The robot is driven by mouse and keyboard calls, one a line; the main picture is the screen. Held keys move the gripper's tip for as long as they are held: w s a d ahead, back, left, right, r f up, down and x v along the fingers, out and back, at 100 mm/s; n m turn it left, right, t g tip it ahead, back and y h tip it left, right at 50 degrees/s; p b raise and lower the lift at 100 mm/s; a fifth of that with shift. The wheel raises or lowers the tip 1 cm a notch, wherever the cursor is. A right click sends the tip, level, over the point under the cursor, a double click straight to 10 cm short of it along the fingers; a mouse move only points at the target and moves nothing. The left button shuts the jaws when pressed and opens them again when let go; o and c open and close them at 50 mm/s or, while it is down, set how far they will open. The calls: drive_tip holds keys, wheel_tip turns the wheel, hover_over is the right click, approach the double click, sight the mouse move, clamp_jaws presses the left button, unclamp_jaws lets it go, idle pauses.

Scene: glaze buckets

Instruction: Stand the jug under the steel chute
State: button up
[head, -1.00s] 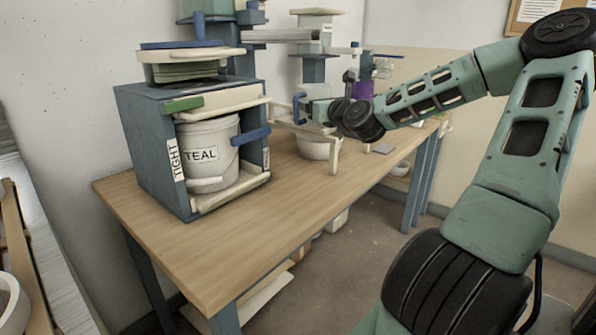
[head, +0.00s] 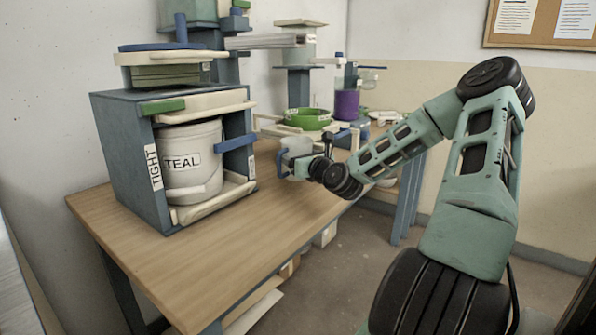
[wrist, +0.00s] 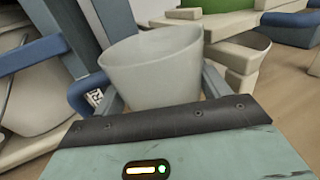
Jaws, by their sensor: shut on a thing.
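The jug is a pale grey-white vessel with a blue handle. It shows in the head view (head: 295,160) and, upright or nearly so, in the wrist view (wrist: 155,65). My gripper (head: 303,166) is shut on it, with a finger on each side in the wrist view (wrist: 165,98). The jug is over the table, right of the TEAL bucket; whether its base touches the table is hidden. The steel chute (head: 265,41) looks like a ridged grey trough, high behind the jug.
The TEAL bucket (head: 192,178) sits in a blue-grey cabinet (head: 125,150) at left. A green bowl (head: 306,122) and a purple container (head: 346,105) stand farther back. The wooden table's front (head: 235,255) is clear.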

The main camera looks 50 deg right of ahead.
drive_tip(key=shift+f+b, duration=0.4)
drive_tip(key=shift+f, duration=1.3)
drive_tip(key=shift+f, duration=0.15)
drive_tip(key=o, duration=0.7)
